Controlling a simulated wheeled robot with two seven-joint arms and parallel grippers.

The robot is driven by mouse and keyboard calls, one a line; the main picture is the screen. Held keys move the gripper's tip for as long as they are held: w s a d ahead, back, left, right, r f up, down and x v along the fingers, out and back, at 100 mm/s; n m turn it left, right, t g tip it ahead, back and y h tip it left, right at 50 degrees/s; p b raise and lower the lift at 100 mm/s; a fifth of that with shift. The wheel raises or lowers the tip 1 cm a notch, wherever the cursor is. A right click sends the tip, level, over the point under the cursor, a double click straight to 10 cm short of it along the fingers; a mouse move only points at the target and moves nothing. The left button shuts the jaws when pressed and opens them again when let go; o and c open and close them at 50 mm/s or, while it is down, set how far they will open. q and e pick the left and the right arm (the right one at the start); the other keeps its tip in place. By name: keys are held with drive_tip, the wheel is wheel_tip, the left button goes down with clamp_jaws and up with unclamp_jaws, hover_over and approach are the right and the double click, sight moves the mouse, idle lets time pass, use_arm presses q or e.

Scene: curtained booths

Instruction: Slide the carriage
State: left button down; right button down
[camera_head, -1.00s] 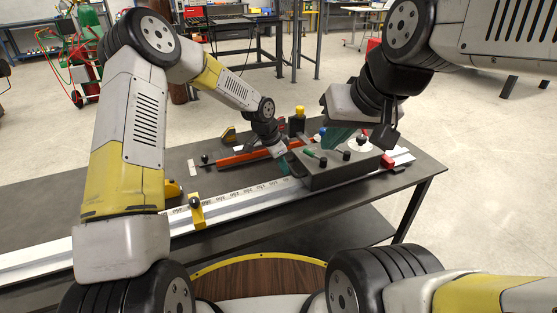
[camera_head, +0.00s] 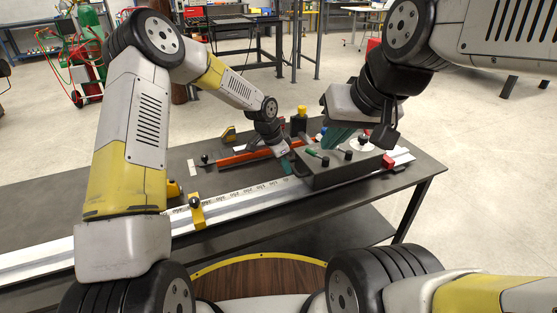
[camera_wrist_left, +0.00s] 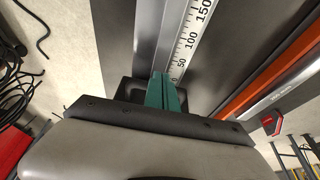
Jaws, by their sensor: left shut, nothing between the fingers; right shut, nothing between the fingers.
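The carriage (camera_head: 345,172) is a dark grey box on the long pale rail (camera_head: 245,205) with a printed scale, toward the table's right end. Green, black, red and blue knobs stand on or around its top. My left gripper (camera_head: 287,168) is shut and empty at the carriage's left end; I cannot tell whether it touches. In the left wrist view its green fingers (camera_wrist_left: 166,92) are together over the rail (camera_wrist_left: 180,40), near the scale's low numbers. My right gripper (camera_head: 338,138) is shut and empty at the carriage's top; contact is unclear.
A yellow clamp with a black knob (camera_head: 197,212) sits on the rail left of the carriage. An orange bar (camera_head: 245,157) lies behind the rail, and a yellow-topped post (camera_head: 300,120) stands beyond. The rail between clamp and carriage is clear.

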use_arm(q)
drive_tip(key=shift+a, duration=0.2)
drive_tip(key=shift+s+a, duration=0.3)
drive_tip(key=shift+a, duration=0.45)
idle(0.3)
wheel_tip(320, 180, up, 7)
idle(0.7)
